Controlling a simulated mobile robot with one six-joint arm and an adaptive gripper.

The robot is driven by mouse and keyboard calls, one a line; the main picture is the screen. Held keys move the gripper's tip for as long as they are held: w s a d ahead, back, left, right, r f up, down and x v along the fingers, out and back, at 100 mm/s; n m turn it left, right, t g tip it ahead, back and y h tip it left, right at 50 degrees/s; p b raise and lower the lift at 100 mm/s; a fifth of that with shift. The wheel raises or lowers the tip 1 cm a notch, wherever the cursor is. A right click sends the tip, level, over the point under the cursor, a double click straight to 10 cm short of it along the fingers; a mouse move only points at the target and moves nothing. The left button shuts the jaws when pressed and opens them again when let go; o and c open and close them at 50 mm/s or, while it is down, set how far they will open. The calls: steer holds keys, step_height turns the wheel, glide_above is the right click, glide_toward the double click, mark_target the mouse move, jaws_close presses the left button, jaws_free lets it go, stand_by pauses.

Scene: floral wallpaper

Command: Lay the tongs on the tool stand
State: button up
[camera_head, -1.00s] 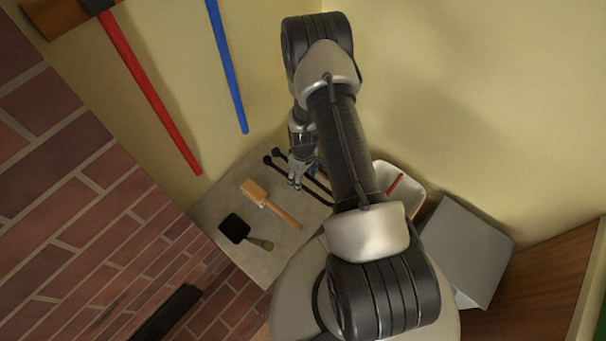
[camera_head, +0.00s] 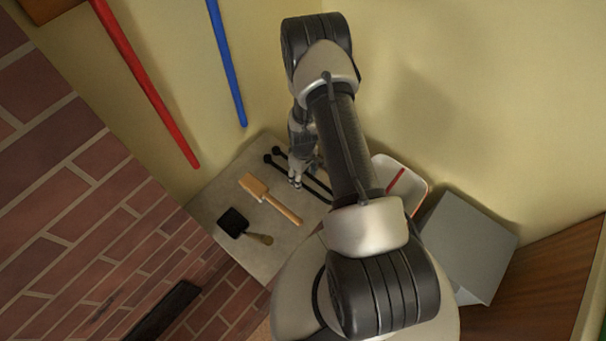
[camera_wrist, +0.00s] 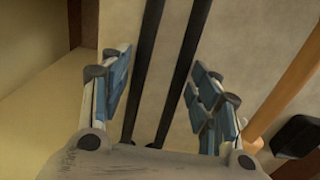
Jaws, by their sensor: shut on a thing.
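The tongs (camera_head: 278,166) are black, with two long thin legs ending in round knobs, on or just above a grey-beige slab (camera_head: 223,187). In the wrist view the two dark legs (camera_wrist: 186,60) run lengthwise between my fingers. My gripper (camera_head: 296,182) is over the middle of the tongs and shut on them; its blue-padded fingers (camera_wrist: 165,90) stand on either side of the legs. Finger contact is hard to see, and my arm hides part of the tongs. I cannot tell for certain which thing is the tool stand; the slab carries other tools.
A wooden brush (camera_head: 270,198) and a black shovel (camera_head: 236,223) lie on the slab, left of and below the tongs. A white bin (camera_head: 412,173) with a red item and a grey box (camera_head: 468,246) stand right. Red (camera_head: 148,85) and blue (camera_head: 228,65) handles stand by the wall.

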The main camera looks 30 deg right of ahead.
steer(key=shift+f, duration=0.4)
steer(key=o, duration=1.5)
steer(key=shift+c, duration=0.2)
step_height(320, 180, up, 12)
steer(key=shift+r, duration=0.15)
